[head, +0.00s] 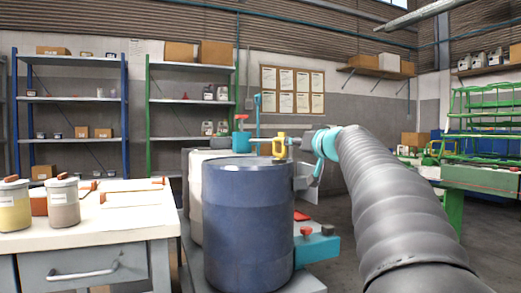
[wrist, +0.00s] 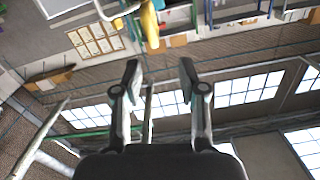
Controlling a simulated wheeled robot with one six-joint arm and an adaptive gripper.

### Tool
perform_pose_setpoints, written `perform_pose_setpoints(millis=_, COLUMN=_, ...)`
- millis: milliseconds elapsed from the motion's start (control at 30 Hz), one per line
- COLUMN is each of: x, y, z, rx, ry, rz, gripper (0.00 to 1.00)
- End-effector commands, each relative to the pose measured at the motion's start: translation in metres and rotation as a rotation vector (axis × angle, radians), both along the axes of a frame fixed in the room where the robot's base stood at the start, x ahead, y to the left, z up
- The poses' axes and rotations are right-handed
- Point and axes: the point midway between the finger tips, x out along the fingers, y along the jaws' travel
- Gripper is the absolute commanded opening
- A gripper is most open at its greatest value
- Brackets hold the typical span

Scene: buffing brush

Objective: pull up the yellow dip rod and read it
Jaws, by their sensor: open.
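A blue drum (head: 248,228) stands in front of the handle, with a pale drum (head: 196,200) behind it. A turquoise block with a red knob (head: 327,231) is low at right. A bench (head: 110,222) with jars fills the left. Shelves (head: 190,101) line the back wall.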

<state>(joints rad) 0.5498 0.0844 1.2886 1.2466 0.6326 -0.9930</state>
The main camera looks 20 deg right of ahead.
Motion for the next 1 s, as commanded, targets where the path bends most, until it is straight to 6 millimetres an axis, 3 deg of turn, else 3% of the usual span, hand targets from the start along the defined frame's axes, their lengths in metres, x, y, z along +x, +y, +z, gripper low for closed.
perform_pose_setpoints(millis=100, x=0.005, y=-0.011, z=0.005, rx=-0.003, ry=-0.026, rz=-0.011, gripper=0.41)
perform_pose_setpoints(millis=267, x=0.021, y=-0.01, z=0.007, rx=-0.003, ry=-0.027, rz=-0.01, gripper=0.41)
perform_pose_setpoints(millis=700, x=0.101, y=-0.007, z=0.009, rx=-0.002, ry=-0.026, rz=-0.009, gripper=0.41)
perform_pose_setpoints(millis=1000, x=0.135, y=-0.006, z=0.007, rx=-0.004, ry=-0.027, rz=-0.01, gripper=0.41)
